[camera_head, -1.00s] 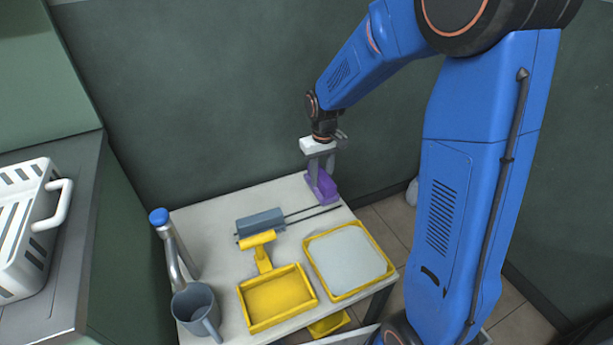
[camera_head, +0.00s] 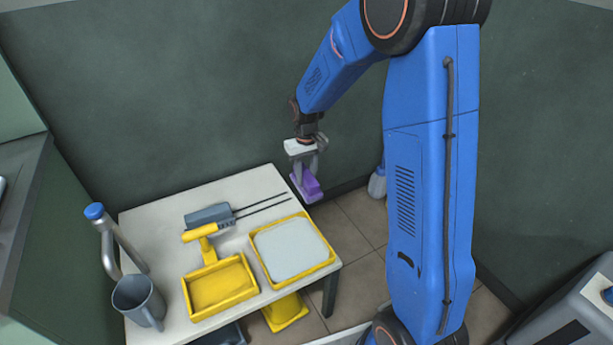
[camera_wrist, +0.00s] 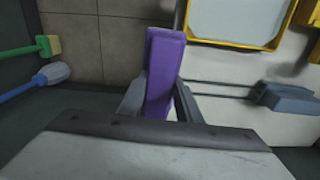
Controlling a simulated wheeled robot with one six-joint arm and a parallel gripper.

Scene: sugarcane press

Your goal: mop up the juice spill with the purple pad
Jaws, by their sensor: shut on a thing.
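My gripper (camera_head: 305,172) is shut on the purple pad (camera_head: 308,187) and holds it at the back right corner of the white table (camera_head: 262,182), by the dark wall. In the wrist view the purple pad (camera_wrist: 162,75) stands between the two fingers of my gripper (camera_wrist: 160,105). No juice spill can be made out in either view.
On the table are a yellow-rimmed tray (camera_head: 291,250), a yellow box (camera_head: 221,287), a grey tool with two rods (camera_head: 208,215), a grey mug (camera_head: 138,301) and a metal tube with a blue cap (camera_head: 108,237). Tiled floor (camera_head: 350,230) shows beyond the table's right edge.

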